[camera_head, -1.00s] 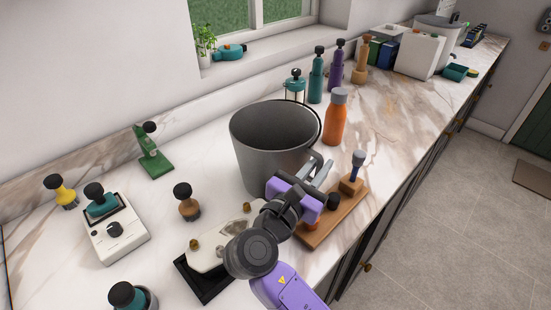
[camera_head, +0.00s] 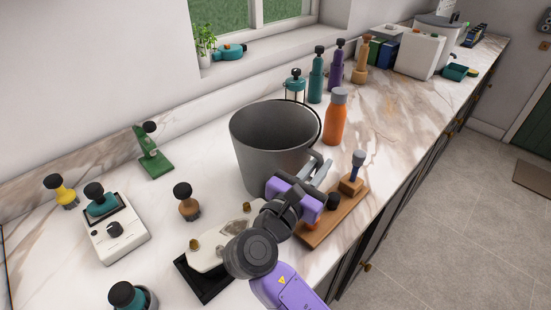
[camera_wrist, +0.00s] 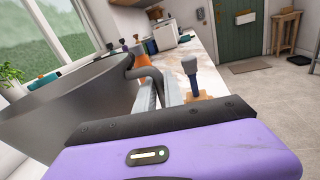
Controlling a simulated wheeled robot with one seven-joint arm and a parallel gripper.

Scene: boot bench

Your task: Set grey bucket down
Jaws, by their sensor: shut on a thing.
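The grey bucket (camera_head: 268,150) is upright at the middle of the marble counter in the head view, its open top facing up and empty as far as I can see. It fills the left of the wrist view (camera_wrist: 60,110). My gripper (camera_head: 318,172) is at the bucket's front right side, shut on its dark handle (camera_wrist: 147,75). In the wrist view the fingers (camera_wrist: 160,92) close around this handle. The bucket's base is partly hidden by my arm, and I cannot tell whether it touches the counter.
An orange bottle (camera_head: 336,118) and a teal lantern (camera_head: 295,85) stand behind the bucket.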

